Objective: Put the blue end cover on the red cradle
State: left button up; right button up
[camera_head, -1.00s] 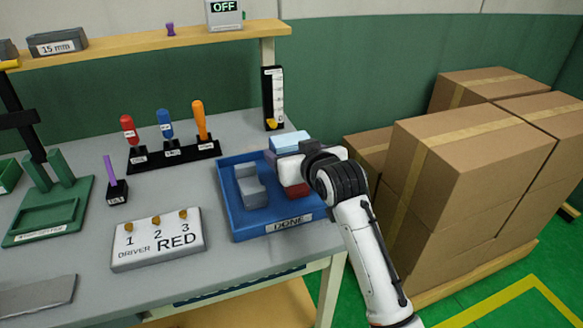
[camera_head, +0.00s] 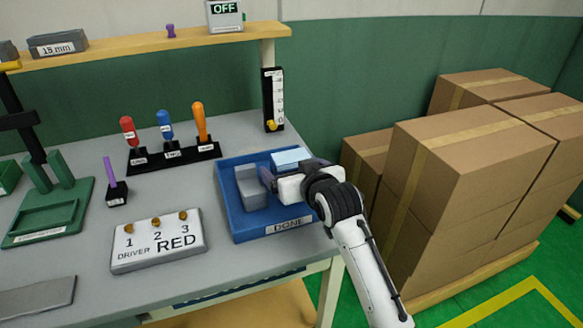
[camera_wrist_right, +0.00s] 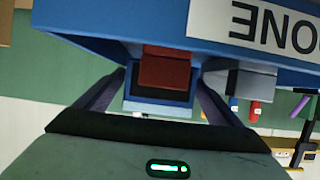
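The blue end cover (camera_head: 290,158) is pale blue and sits at the right side of the blue tray, just beyond my right gripper. In the right wrist view the cover (camera_wrist_right: 128,101) shows as a dark-faced box with blue edges. The red cradle (camera_wrist_right: 164,68) shows there against it, overlapping its face; whether the cover is fully seated is unclear. In the head view my gripper hides the cradle. My right gripper (camera_head: 292,172) has its fingers apart, one on each side of the cover, looking slightly clear of it. My left gripper is not in view.
The blue tray (camera_head: 238,226) labelled DONE also holds a grey block (camera_head: 250,190) on its left side. A DRIVER RED panel (camera_head: 158,243), a screwdriver rack (camera_head: 175,157) and a green fixture (camera_head: 48,212) stand further left. Cardboard boxes (camera_head: 465,160) are stacked at right.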

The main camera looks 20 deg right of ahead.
jog(key=shift+r, duration=0.25)
jog(key=v, duration=1.2)
